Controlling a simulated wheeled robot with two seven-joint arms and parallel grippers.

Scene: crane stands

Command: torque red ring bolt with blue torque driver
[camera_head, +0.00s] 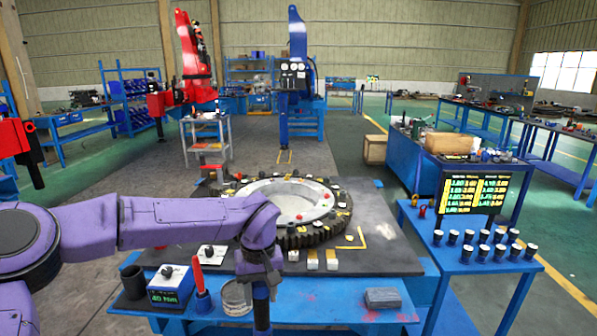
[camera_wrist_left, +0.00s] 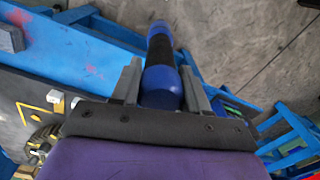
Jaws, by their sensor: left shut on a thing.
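My left gripper (camera_head: 262,280) hangs over the front edge of the blue bench and is shut on the blue torque driver (camera_head: 262,312). In the left wrist view the driver (camera_wrist_left: 161,80) has a blue body with a black grip band and sits between the two grey fingers (camera_wrist_left: 160,85). A large dark toothed ring (camera_head: 335,226) with a pale metal centre lies on the bench behind the gripper. Several small bolts sit around it; a small red one (camera_head: 299,217) shows on the ring. I cannot tell which is the red ring bolt. My right gripper is not in view.
A red-handled tool (camera_head: 198,280), a blue display box (camera_head: 170,287), a black cup (camera_head: 133,281) and a clear jar (camera_head: 236,297) stand at the bench's front left. A grey block (camera_head: 382,298) lies front right. A blue side table (camera_head: 470,262) holds a screen (camera_head: 472,190) and several black cups.

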